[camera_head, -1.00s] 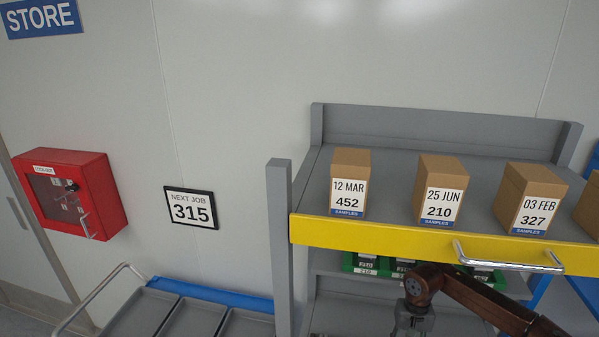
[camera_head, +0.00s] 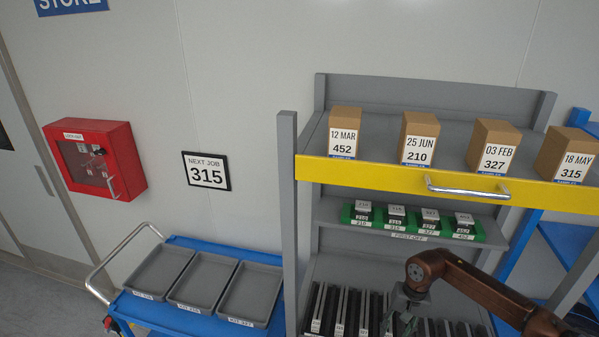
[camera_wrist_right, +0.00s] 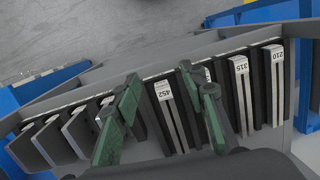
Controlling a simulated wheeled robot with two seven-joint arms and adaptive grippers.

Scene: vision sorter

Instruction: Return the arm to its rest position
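My right arm (camera_head: 478,286), brown, reaches in from the lower right in front of the grey shelf unit. Its gripper (camera_head: 404,312) points down at the lower rack of upright dark modules (camera_head: 342,318). In the right wrist view the green-padded fingers (camera_wrist_right: 160,80) stand apart, with nothing visibly held between them. A module labelled 452 (camera_wrist_right: 172,115) stands in the rack beyond and between the fingers. Modules labelled 315 (camera_wrist_right: 243,95) and 210 (camera_wrist_right: 277,85) stand to its right. My left gripper is not in view.
Several cardboard boxes (camera_head: 421,138) stand on the top shelf behind a yellow front (camera_head: 390,176) with a metal handle (camera_head: 467,187). A green holder (camera_head: 480,232) sits below. A blue cart (camera_head: 180,318) with grey trays stands left. A sign (camera_head: 206,171) reads NEXT JOB 315.

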